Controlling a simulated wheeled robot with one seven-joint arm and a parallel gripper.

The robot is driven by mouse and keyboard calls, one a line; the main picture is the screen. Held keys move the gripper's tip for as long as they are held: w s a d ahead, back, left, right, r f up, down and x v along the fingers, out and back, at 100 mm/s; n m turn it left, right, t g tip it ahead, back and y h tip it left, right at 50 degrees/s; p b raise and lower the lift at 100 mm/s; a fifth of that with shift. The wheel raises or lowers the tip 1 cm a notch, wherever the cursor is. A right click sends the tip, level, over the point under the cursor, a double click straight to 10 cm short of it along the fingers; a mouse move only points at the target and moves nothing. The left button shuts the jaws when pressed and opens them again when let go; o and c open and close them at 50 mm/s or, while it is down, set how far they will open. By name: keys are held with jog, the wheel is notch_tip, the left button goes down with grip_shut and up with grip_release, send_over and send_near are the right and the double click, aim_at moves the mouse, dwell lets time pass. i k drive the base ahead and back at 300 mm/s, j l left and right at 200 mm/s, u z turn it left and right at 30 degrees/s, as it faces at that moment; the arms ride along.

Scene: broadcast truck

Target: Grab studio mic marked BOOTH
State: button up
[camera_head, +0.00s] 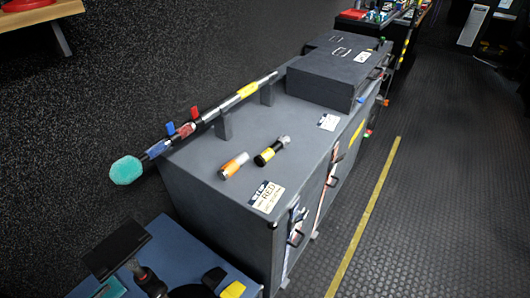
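I can read no BOOTH marking on anything in view. Two short cylinders lie on top of a grey cabinet (213,168): an orange one with silver ends (234,166) and a black one with a yellow band (270,151). They lie close together but apart; I cannot tell whether either is a microphone. A long boom pole (213,115) with a teal foam head (126,170) rests on upright supports along the cabinet's far left edge. It carries blue, red and yellow markings. My gripper is not in view.
A card reading RED (267,196) and a smaller label (328,122) are on the cabinet top. A dark case (325,80) sits at its far end. A blue surface (175,252) with black items is at lower left. The ribbed floor (425,200) at right is clear.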

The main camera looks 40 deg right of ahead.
aim_at(230, 168)
jog(key=i+l+u, duration=0.3)
jog(key=u, duration=0.2)
jog(key=i+l+u, duration=0.5)
jog(key=k+l, duration=0.05)
